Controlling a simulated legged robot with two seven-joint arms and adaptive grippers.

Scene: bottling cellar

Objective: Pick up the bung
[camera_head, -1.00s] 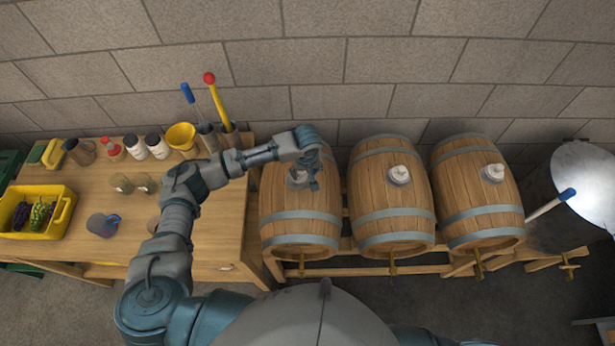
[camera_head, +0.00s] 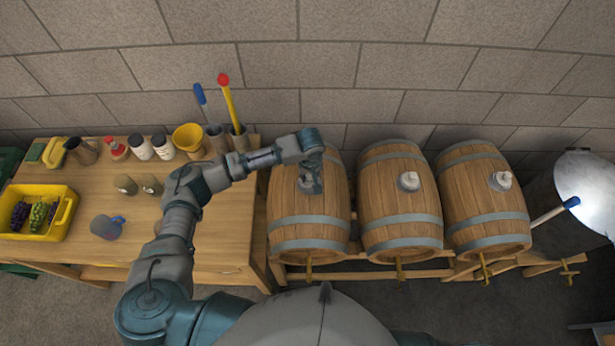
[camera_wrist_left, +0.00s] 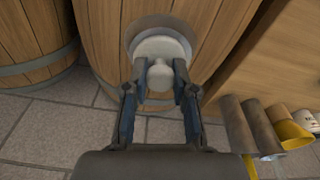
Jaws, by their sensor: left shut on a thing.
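The pale bung (camera_wrist_left: 159,50) sits in its round seat on top of the left barrel (camera_head: 306,218). In the wrist view it stands out between my fingers. My left gripper (camera_wrist_left: 160,80) is shut on the bung, one finger on each side. In the head view my left gripper (camera_head: 311,184) is over the top of the left barrel and hides most of the bung. I cannot tell whether the bung is lifted at all from its seat. My right gripper is not in view.
A middle barrel (camera_head: 398,217) and a right barrel (camera_head: 485,207) carry similar pale bungs. A wooden table (camera_head: 85,255) at left holds a yellow crate (camera_head: 67,229), cups, bottles and a yellow funnel (camera_head: 188,137). A block wall stands behind.

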